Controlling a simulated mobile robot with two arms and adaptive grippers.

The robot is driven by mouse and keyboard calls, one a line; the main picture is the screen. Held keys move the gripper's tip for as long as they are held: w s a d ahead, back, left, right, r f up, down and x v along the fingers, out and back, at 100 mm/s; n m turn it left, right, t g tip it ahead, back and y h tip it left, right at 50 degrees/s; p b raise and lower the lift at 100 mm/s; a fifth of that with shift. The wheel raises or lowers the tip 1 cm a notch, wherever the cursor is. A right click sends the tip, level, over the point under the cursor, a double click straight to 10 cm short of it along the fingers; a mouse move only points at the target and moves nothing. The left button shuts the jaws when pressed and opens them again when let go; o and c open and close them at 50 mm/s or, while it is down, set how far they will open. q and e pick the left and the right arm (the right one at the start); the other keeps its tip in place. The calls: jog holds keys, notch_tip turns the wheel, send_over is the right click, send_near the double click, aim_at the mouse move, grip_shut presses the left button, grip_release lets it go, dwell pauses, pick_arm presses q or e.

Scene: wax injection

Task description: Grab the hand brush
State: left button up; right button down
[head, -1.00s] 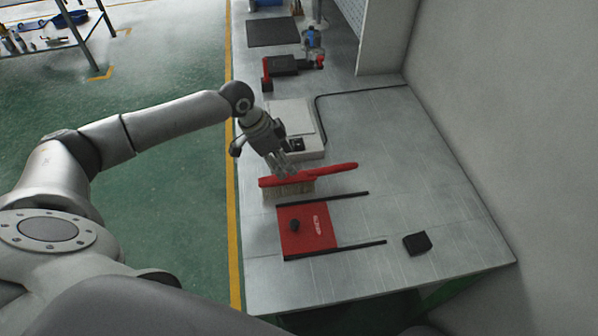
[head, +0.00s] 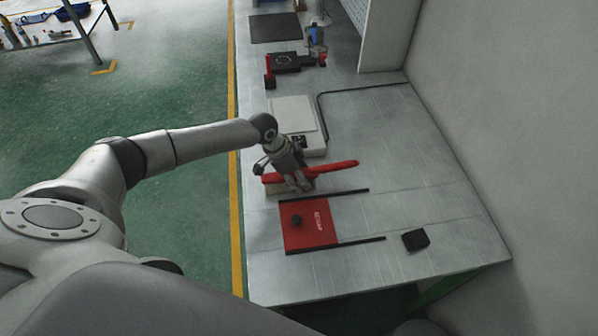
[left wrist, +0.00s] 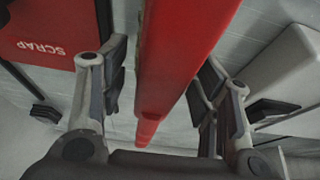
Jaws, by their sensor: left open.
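The hand brush has a red handle (head: 338,167) and pale bristles (head: 276,188). It lies on the metal table, its handle toward the right. My left gripper (head: 299,186) is down at the brush, its fingers over the red body. In the left wrist view the red brush (left wrist: 178,60) runs between the two open fingers of my left gripper (left wrist: 165,90), with a gap visible on each side. Part of the brush is hidden behind the gripper in the head view. My right gripper is not in view.
A red SCRAP plate (head: 318,233) with a black knob lies between two black rails in front of the brush. A black square block (head: 415,240) lies to its right. A white scale-like device (head: 297,118) stands just behind the brush.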

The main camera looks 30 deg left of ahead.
pick_arm(q)
jog(key=shift+r, duration=0.1)
grip_shut()
jog(key=shift+r, duration=0.1)
dwell(0.3)
